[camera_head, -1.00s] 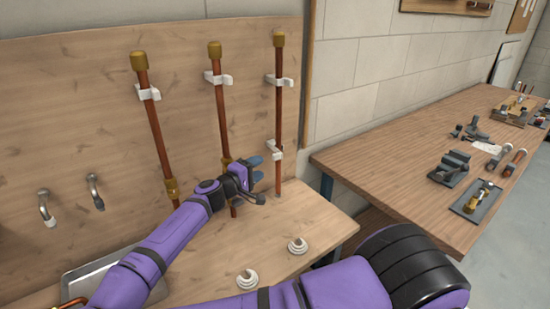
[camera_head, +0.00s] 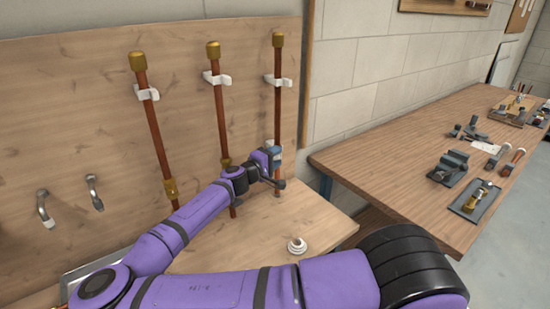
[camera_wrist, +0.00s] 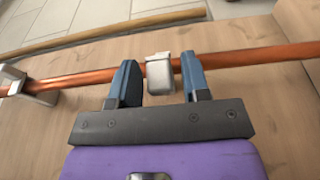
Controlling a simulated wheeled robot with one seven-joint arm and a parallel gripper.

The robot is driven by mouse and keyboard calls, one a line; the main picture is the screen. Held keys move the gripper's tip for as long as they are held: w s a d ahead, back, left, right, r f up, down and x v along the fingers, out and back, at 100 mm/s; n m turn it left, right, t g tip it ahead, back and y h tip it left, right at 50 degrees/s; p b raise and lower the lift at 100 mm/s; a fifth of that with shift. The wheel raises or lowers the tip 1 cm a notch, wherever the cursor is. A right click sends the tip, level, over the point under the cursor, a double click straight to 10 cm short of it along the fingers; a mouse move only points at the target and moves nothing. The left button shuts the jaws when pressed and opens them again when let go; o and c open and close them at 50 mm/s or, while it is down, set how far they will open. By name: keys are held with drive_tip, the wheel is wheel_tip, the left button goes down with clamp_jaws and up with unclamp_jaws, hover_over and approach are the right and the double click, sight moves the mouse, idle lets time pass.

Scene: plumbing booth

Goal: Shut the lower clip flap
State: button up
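The right-hand copper pipe (camera_head: 278,108) stands upright on the board with a brass cap. Its white upper clip (camera_head: 280,80) shows clearly. The lower clip is mostly hidden behind my gripper (camera_head: 272,156) in the head view. In the wrist view the lower clip (camera_wrist: 159,76) is a small pale grey block on the pipe (camera_wrist: 240,57). My gripper's two blue fingers (camera_wrist: 159,82) are open, one on each side of the clip, with a narrow gap at each side. I cannot tell how far its flap stands open. The upper clip (camera_wrist: 14,82) is at the left edge.
Two more copper pipes (camera_head: 219,110) stand to the left, close to my forearm. A white ring-shaped fitting (camera_head: 297,246) lies on the bench (camera_head: 325,222). Two hooked metal fittings (camera_head: 93,192) are on the board at left. A wooden table (camera_head: 390,160) with tools is at right.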

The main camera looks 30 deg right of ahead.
clamp_jaws()
drive_tip(key=shift+s+n+t, duration=0.1)
drive_tip(key=shift+n+t, duration=0.2)
drive_tip(key=shift+t, duration=0.1)
drive_tip(key=shift+s+d+n+t+y, duration=0.2)
drive_tip(key=shift+n+t+y, duration=0.3)
drive_tip(key=shift+t, duration=0.3)
drive_tip(key=shift+s+d+n+t+y, duration=0.1)
drive_tip(key=shift+d+n+t+y, duration=0.15)
drive_tip(key=shift+n+t, duration=0.45)
drive_tip(key=shift+w+d+n+t+y, duration=0.15)
drive_tip(key=shift+d+n+t+y, duration=0.5)
drive_tip(key=shift+n+t+y, duration=1.55)
drive_tip(key=shift+w+d+n+t+y, duration=0.15)
drive_tip(key=shift+d+n+t+y, duration=0.7)
drive_tip(key=shift+n+y, duration=2.4)
drive_tip(key=shift+w+d+n+t+y, duration=0.15)
drive_tip(key=shift+d+n+t+y, duration=0.3)
drive_tip(key=shift+n+t+y, duration=2.35)
drive_tip(key=m+g+y, duration=0.2)
drive_tip(key=shift+y, duration=0.3)
